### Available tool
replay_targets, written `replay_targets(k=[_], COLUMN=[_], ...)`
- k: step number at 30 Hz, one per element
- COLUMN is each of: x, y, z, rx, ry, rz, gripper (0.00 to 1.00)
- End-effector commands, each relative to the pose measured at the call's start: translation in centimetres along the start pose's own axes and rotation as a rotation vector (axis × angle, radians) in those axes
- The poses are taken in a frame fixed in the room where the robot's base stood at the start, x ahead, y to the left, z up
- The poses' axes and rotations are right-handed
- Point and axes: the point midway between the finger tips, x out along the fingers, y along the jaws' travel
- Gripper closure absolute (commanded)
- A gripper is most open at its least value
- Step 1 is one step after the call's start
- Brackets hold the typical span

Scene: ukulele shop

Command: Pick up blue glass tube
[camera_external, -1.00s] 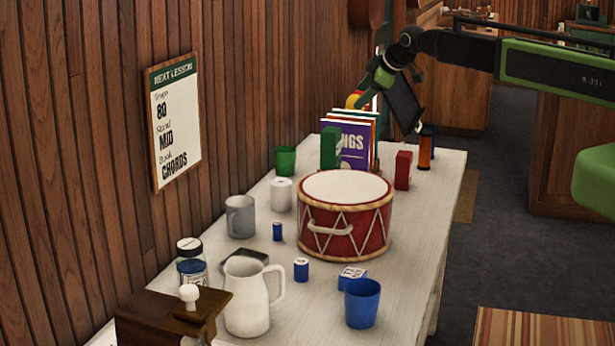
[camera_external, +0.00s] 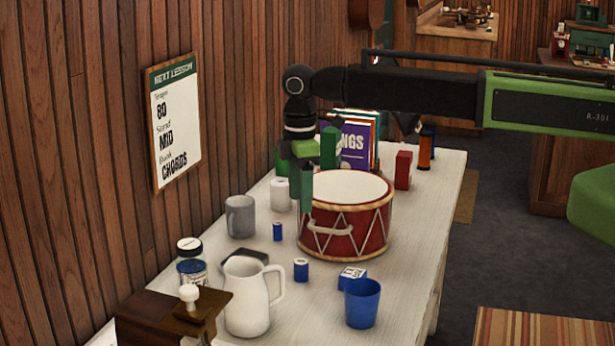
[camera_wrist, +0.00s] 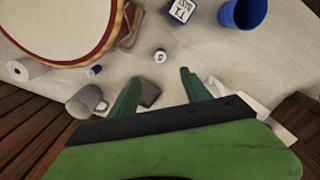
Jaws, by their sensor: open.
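Two small blue cylinders stand on the table; I cannot tell which one is the blue glass tube. The nearer cylinder (camera_external: 301,270) is in front of the drum and shows a pale top in the wrist view (camera_wrist: 160,56), just beyond the gap between my fingertips. The farther cylinder (camera_external: 277,231) stands left of the drum and shows at the upper left in the wrist view (camera_wrist: 95,71). My gripper (camera_external: 301,207) points down, open and empty, and overlaps the drum's left edge in the external view. Its two green fingers are spread apart in the wrist view (camera_wrist: 158,82).
A red drum (camera_external: 345,225) fills the table's middle. A white pitcher (camera_external: 246,298), jar (camera_external: 191,264), dark flat block (camera_external: 249,255) and grey mug (camera_external: 240,217) stand left. A blue cup (camera_external: 361,304) and blue-and-white box (camera_external: 352,278) stand right, with bare tabletop (camera_external: 408,270) beyond.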

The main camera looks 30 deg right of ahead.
Motion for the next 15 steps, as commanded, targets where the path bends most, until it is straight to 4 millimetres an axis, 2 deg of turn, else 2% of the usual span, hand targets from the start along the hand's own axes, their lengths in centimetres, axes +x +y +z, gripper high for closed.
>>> replay_targets(k=[1, 15], x=[1.4, 11.2], y=[0.0, 0.1], z=[0.0, 0.0], rx=[0.0, 0.001], ry=[0.0, 0.002], rz=[0.0, 0.001], gripper=[0.44, 0.44])
